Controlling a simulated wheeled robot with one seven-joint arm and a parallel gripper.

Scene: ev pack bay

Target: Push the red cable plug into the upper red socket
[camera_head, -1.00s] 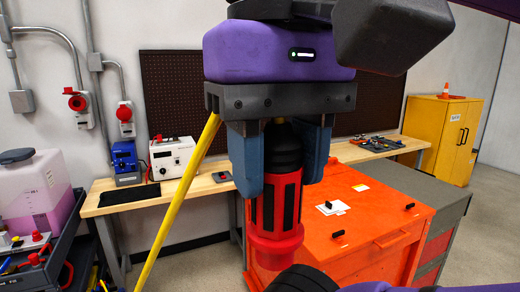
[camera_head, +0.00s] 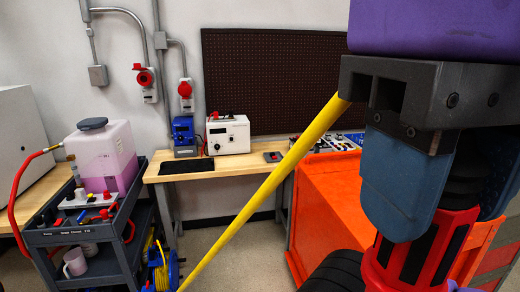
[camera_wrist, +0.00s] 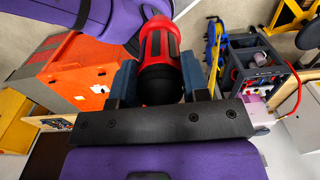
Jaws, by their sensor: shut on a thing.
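My gripper (camera_head: 448,205) is large at the right of the head view, its blue fingers shut on the red cable plug (camera_head: 428,250). The plug has a red ribbed shell with black inlays and points downward; its lower end is cut off by the frame. In the wrist view the plug (camera_wrist: 157,42) sits between the fingers. The yellow cable (camera_head: 265,185) slants down left from behind my gripper. Two red sockets are on the back wall, far from the plug: the upper red socket (camera_head: 144,77) at left, and a lower one (camera_head: 185,90) to its right.
A wooden bench (camera_head: 215,172) under the sockets carries a blue device (camera_head: 184,135) and a white power unit (camera_head: 228,135). A dark cart (camera_head: 75,238) with a pink-filled tank (camera_head: 104,155) stands left. An orange cabinet (camera_head: 335,205) is close behind my gripper. Some floor shows between cart and cabinet.

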